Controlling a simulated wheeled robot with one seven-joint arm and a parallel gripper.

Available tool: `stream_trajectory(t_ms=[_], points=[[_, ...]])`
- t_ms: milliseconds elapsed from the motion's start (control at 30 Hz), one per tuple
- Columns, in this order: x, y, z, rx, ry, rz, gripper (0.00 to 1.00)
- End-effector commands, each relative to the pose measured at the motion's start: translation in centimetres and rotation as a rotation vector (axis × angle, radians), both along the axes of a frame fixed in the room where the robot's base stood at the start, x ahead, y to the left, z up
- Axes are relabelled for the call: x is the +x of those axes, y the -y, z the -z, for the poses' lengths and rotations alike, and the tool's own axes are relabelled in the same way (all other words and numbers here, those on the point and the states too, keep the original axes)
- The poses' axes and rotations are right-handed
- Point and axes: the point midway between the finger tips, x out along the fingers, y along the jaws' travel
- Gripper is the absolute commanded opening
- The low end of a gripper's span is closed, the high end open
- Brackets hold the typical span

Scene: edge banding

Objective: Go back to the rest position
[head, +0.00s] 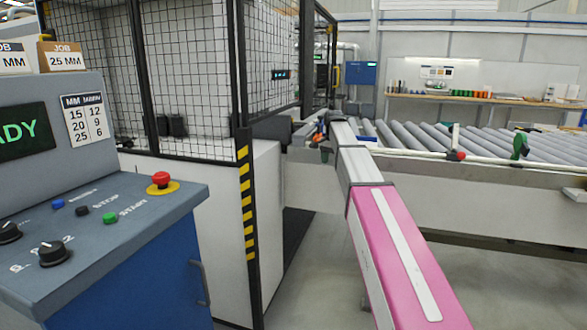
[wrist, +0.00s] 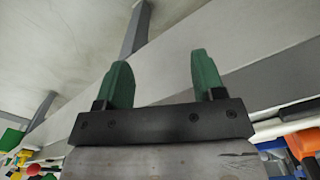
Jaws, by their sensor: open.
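My gripper (wrist: 160,58) shows in the wrist view with its two green fingers apart and nothing between them. Behind the fingers are the pale floor and a long grey beam. In the head view my arm, with its pink and grey links, reaches from the bottom right toward the roller conveyor (head: 450,136). Its far end is near the conveyor's left end, beside the fenced machine. The fingers cannot be made out there.
The control panel (head: 115,232) with a red emergency button (head: 161,181) stands at left. A striped fence post (head: 246,205) stands left of my arm. A green-handled clamp (head: 520,147) is on the conveyor. A workbench (head: 480,99) stands behind. Open floor shows at lower right.

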Motion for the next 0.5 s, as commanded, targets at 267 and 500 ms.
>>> stream_trajectory(t_ms=[267, 500], points=[[-8.7, 1.0, 13.1, 0.0, -0.003, -0.205, 0.63], [-16.5, 1.7, 22.0, 0.0, -0.003, -0.383, 0.63]])
